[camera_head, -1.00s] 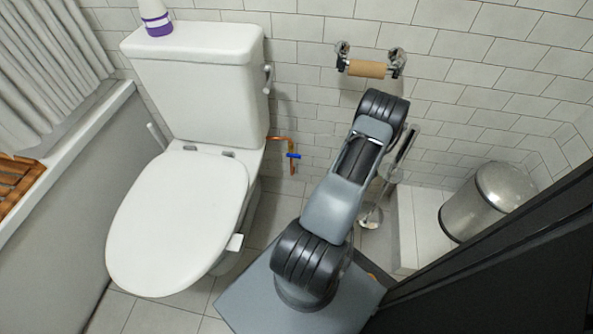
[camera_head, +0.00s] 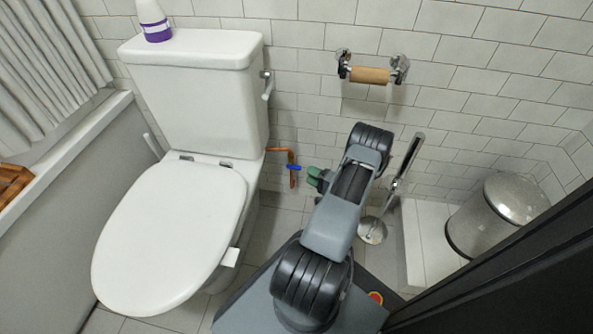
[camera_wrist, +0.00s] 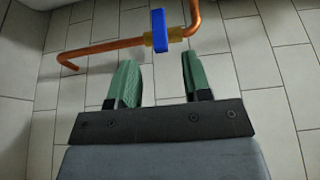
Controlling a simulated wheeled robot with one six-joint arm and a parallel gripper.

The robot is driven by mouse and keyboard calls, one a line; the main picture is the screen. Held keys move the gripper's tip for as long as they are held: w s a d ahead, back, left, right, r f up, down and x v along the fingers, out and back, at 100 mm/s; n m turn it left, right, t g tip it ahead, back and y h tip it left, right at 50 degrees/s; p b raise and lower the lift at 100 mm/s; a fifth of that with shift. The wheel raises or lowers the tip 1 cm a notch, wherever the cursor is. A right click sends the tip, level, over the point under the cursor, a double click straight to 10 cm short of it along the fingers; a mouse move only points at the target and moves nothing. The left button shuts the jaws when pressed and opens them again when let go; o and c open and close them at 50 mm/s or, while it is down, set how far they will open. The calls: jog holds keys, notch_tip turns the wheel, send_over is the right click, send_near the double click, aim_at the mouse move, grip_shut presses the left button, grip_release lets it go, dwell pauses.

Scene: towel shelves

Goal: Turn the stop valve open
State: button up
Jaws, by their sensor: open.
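The stop valve has a blue handle (camera_head: 293,168) on a copper pipe (camera_head: 279,149) low on the tiled wall, right of the toilet. In the wrist view the blue handle (camera_wrist: 160,29) is a flat bar standing across the horizontal pipe, beside a brass fitting (camera_wrist: 176,35). My gripper (camera_head: 316,178) is just right of the valve in the head view, mostly hidden by my arm. In the wrist view my gripper (camera_wrist: 157,75) is open, with two green fingers apart and empty. The handle lies beyond the fingertips, roughly between them, and is not gripped.
The white toilet (camera_head: 172,222) stands to the left of the valve. A toilet brush holder (camera_head: 373,230) and a metal bin (camera_head: 497,215) stand to the right. A paper roll holder (camera_head: 369,75) is on the wall above. The floor below the valve is clear.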

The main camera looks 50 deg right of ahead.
aim_at(300, 169)
jog(key=shift+w+a+b, duration=0.2)
jog(key=shift+w+b, duration=0.15)
jog(key=shift+w, duration=0.8)
jog(key=shift+w+a+b, duration=0.2)
jog(key=shift+w+b, duration=0.1)
jog(key=shift+w, duration=0.9)
jog(key=shift+w+a+b, duration=0.2)
jog(key=shift+w+b, duration=0.15)
jog(key=shift+w, duration=0.8)
grip_shut()
